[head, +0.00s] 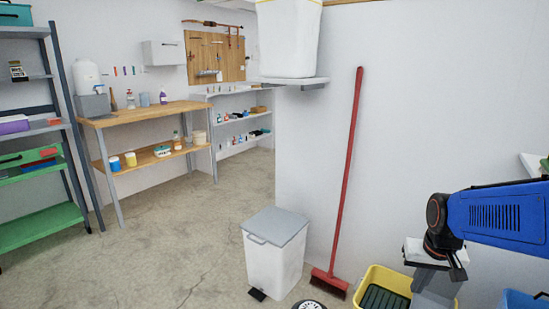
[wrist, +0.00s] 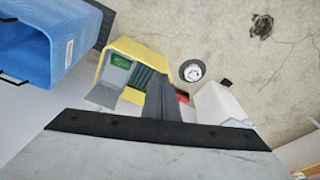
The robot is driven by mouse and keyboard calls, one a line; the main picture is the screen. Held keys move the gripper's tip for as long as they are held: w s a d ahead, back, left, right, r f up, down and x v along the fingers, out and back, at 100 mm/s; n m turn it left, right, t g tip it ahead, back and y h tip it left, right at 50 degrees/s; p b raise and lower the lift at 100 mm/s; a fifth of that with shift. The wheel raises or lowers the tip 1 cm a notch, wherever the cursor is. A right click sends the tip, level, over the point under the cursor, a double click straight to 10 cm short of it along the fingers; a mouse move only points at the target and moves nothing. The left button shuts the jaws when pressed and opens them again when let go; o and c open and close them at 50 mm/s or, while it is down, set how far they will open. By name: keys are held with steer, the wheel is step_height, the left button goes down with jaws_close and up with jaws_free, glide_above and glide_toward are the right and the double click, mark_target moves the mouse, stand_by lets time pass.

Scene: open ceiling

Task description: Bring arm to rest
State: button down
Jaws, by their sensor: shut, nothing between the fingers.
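My blue arm comes in from the right edge of the head view and ends at a black wrist joint. My gripper (head: 457,270) hangs just below that joint, small and partly hidden, above the right part of the yellow bucket. It is shut and empty. In the wrist view, a pale grey surface with a dark band (wrist: 160,130) fills the lower part; I cannot tell what it belongs to.
The yellow bucket (head: 374,279) with a grey wringer stands below my gripper. A white pedal bin (head: 275,262) and red broom (head: 350,170) stand by the wall. A blue bin (wrist: 60,45) shows in the wrist view. The floor (head: 180,250) at left is clear.

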steer(key=s+a+r+n+t, duration=0.1)
steer(key=s+a+r, duration=0.2)
steer(key=s, duration=0.4)
steer(key=s+a+r+n+t, duration=0.1)
steer(key=s+a+r+n, duration=0.1)
steer(key=s+a, duration=0.3)
steer(key=shift+s+r+y, duration=0.3)
steer(key=shift+s+r, duration=0.15)
steer(key=shift+s, duration=0.5)
steer(key=shift+a, duration=0.1)
